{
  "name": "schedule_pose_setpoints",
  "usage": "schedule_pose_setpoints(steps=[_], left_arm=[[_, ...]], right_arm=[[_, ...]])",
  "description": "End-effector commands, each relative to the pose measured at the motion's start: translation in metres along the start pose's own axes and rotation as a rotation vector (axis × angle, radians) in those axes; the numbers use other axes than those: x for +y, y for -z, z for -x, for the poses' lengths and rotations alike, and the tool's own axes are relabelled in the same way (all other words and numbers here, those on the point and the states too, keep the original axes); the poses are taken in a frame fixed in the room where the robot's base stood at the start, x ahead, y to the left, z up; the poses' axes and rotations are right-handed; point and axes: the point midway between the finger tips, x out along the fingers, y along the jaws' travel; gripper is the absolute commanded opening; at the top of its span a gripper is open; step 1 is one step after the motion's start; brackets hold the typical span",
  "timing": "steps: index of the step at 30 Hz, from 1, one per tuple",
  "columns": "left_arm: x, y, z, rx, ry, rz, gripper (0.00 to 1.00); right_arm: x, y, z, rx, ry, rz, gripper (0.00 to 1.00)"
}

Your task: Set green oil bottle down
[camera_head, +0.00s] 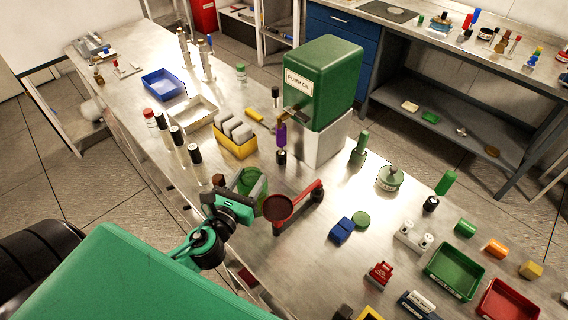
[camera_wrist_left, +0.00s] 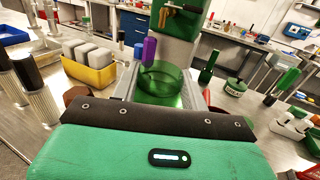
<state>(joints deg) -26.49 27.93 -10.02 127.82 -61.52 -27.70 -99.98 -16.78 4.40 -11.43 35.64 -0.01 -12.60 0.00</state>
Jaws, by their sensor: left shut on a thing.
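The green oil bottle (camera_head: 247,184) is a wide, see-through green cylinder at the near edge of the metal bench. My left gripper (camera_head: 251,195) is shut on it. In the left wrist view the bottle (camera_wrist_left: 164,88) stands upright between the two grey fingers of my left gripper (camera_wrist_left: 163,92). I cannot tell whether its base touches the bench. The gripper body hides its lower part in the head view. My right gripper is not in view.
A green pump oil tank (camera_head: 325,85) stands on a white block behind the bottle. A purple-handled tool (camera_head: 281,140) stands before it. A yellow bin (camera_head: 234,145) and several black-capped cylinders (camera_head: 197,163) are at the left.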

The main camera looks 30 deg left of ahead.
Motion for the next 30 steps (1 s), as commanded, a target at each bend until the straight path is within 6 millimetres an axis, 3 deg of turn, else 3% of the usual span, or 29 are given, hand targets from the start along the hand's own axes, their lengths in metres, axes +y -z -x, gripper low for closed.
schedule_pose_setpoints(steps=[5, 13, 21, 30], left_arm=[[0.001, -0.005, -0.019, -0.005, -0.001, -0.001, 0.00], [0.001, -0.006, -0.074, -0.004, -0.002, 0.000, 0.00], [0.001, -0.004, -0.125, -0.004, -0.001, 0.001, 0.00], [0.001, -0.003, -0.149, -0.003, -0.001, 0.000, 0.00]], right_arm=[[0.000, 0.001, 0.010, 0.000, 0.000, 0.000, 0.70], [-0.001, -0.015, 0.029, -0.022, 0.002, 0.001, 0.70], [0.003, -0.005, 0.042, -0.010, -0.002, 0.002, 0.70], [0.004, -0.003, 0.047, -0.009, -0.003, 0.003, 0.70]])
